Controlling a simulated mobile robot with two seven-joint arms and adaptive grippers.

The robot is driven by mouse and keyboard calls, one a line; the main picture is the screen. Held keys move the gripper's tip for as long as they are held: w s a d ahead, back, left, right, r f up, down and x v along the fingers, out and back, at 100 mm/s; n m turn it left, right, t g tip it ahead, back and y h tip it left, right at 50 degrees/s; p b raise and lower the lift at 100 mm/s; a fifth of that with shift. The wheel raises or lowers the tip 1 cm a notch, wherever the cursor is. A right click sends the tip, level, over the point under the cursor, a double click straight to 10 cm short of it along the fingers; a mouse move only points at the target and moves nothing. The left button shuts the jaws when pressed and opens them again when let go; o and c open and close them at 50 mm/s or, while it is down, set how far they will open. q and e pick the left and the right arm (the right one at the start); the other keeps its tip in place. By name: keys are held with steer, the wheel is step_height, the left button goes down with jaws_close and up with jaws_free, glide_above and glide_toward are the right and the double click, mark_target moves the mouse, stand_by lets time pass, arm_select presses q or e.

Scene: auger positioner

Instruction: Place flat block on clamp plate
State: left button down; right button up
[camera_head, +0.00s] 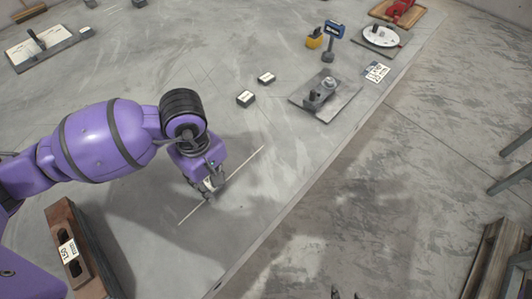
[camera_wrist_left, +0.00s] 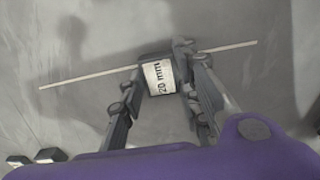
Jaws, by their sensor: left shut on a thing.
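My left gripper (camera_head: 210,188) is low over the grey table in the head view, near its front edge. In the left wrist view its fingers are shut on a small dark block (camera_wrist_left: 159,78) with a white "20 mm" label. In the head view the fingers mostly hide this block. A flat grey plate (camera_head: 345,106) with a dark clamp-like fixture (camera_head: 321,92) lies to the right of the gripper, apart from it. Another plate (camera_head: 58,42) with a dark bar is at the far left; I cannot tell which is the clamp plate. My right gripper is out of view.
Two small labelled blocks (camera_head: 245,98) (camera_head: 266,78) lie between gripper and right plate. A thin pale line (camera_head: 247,160) runs beneath the gripper. A brown labelled block (camera_head: 90,262) is at lower left. A blue-topped stand (camera_head: 329,50) and yellow item (camera_head: 314,38) stand behind the right plate.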

arm_select(q)
steer(key=shift+f, duration=0.25)
steer(key=c, duration=1.3)
jaws_free()
steer(key=shift+r, duration=0.1)
